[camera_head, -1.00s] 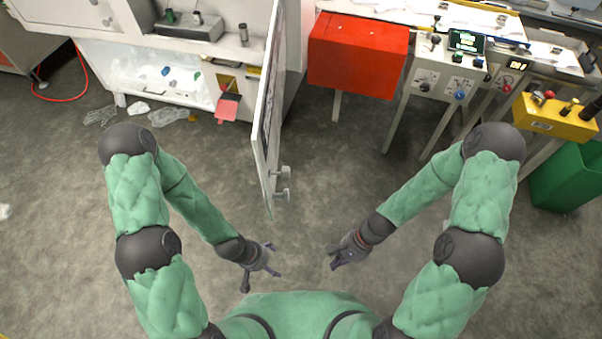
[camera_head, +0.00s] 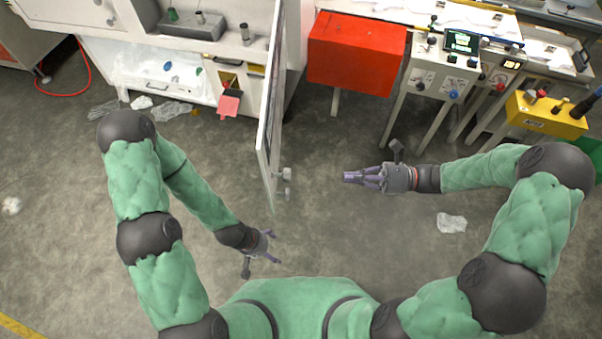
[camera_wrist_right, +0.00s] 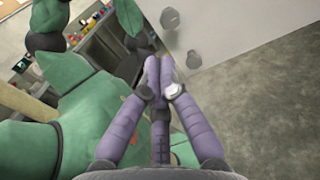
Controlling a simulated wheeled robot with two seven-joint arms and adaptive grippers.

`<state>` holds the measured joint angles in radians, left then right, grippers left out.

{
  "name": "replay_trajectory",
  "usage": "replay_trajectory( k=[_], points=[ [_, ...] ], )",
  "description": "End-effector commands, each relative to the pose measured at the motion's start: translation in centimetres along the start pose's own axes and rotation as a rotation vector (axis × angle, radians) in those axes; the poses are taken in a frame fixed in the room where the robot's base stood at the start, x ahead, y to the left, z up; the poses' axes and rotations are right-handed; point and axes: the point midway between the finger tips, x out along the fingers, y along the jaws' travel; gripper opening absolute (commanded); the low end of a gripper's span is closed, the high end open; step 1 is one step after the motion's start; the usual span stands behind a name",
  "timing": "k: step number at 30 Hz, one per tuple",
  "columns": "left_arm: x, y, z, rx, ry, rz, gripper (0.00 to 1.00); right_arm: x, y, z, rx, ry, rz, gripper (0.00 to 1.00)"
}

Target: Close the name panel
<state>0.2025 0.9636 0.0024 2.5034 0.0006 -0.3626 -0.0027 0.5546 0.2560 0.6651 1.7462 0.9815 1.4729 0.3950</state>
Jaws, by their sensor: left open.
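The name panel (camera_head: 272,120) is a white door, seen nearly edge-on, standing swung open from the white machine in the head view. Two grey knobs (camera_head: 286,183) are on its right face near the free end. My right gripper (camera_head: 347,177) is to the right of the knobs, pointing left at them with a gap between. Its purple fingers look closed together and empty. In the right wrist view the panel (camera_wrist_right: 225,28) is a pale surface beyond the fingertips, with the knobs (camera_wrist_right: 182,40) near them. My left gripper (camera_head: 273,247) is open and empty, below the panel's free end.
The white machine (camera_head: 200,45) stands left of the panel. A red box (camera_head: 357,55) is close on the panel's right, with control stands (camera_head: 440,75) and a yellow button box (camera_head: 545,115) further right.

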Motion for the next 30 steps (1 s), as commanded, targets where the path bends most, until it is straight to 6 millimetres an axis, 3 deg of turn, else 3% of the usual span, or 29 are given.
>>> replay_trajectory(
  k=[18,24,30],
  points=[
    [3.0,-1.1,-0.1,0.000,0.000,0.000,0.83,10.6,0.2,-0.4,-0.001,0.003,0.007,0.00],
    [3.8,-1.4,-0.1,0.000,0.000,0.000,0.83,12.8,0.1,-0.3,-0.001,0.003,0.005,0.00],
    [4.0,-1.4,-0.1,0.000,0.000,0.000,0.83,13.6,0.1,-0.2,0.000,0.003,0.004,0.00]
  ],
)
